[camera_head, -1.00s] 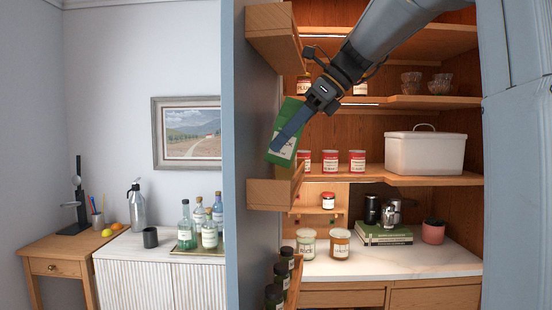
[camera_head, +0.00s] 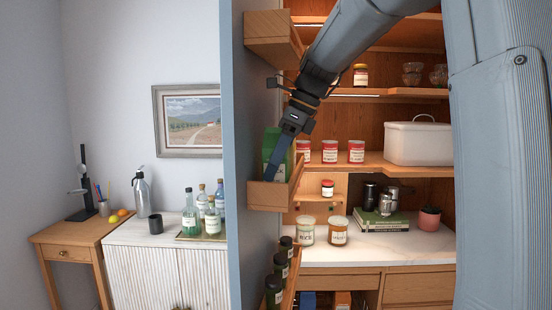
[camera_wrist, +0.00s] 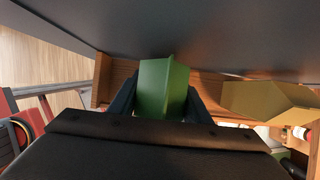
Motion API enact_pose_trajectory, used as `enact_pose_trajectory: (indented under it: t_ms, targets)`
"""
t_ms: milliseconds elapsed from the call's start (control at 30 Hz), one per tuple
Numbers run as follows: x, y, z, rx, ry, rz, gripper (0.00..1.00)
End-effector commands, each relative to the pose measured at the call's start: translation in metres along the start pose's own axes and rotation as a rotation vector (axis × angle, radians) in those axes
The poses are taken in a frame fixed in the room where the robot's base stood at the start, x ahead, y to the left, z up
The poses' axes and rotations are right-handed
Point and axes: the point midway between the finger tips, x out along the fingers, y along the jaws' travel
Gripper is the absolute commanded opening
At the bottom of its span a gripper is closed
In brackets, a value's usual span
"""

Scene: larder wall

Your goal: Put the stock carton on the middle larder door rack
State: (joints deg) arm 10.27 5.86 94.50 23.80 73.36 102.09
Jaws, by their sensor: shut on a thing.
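The green stock carton (camera_head: 270,143) stands nearly upright at the middle larder door rack (camera_head: 265,196), its lower part hidden behind the rack's front board. My gripper (camera_head: 280,165) reaches down from the upper right and is shut on the carton. In the wrist view the green carton (camera_wrist: 160,88) sits between my two dark fingers (camera_wrist: 160,100), with the wooden rack around it. I cannot tell whether the carton's base touches the rack floor.
An upper door rack (camera_head: 268,30) is above, and a lower one holds dark-lidded jars (camera_head: 281,262). Red-labelled tins (camera_head: 330,152) and a white bin (camera_head: 418,143) stand on the shelf to the right. Jars (camera_head: 307,231) stand on the counter below.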

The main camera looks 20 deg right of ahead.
Motion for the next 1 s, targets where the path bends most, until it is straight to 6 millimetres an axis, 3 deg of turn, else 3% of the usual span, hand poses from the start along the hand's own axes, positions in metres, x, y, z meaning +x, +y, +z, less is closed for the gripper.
enact_pose_trajectory:
  t_ms: [367,400,500,833,1000]
  targets:
    - [0.003,0.0,-0.001,0.0,-0.002,0.0,0.05]
    - [0.004,0.0,-0.002,0.0,-0.002,0.001,0.49]
    - [0.003,0.0,-0.002,0.0,-0.002,0.001,0.62]
    - [0.001,0.0,-0.001,0.0,-0.002,0.0,0.62]
    - [-0.016,-0.002,-0.001,0.001,-0.003,-0.003,0.62]
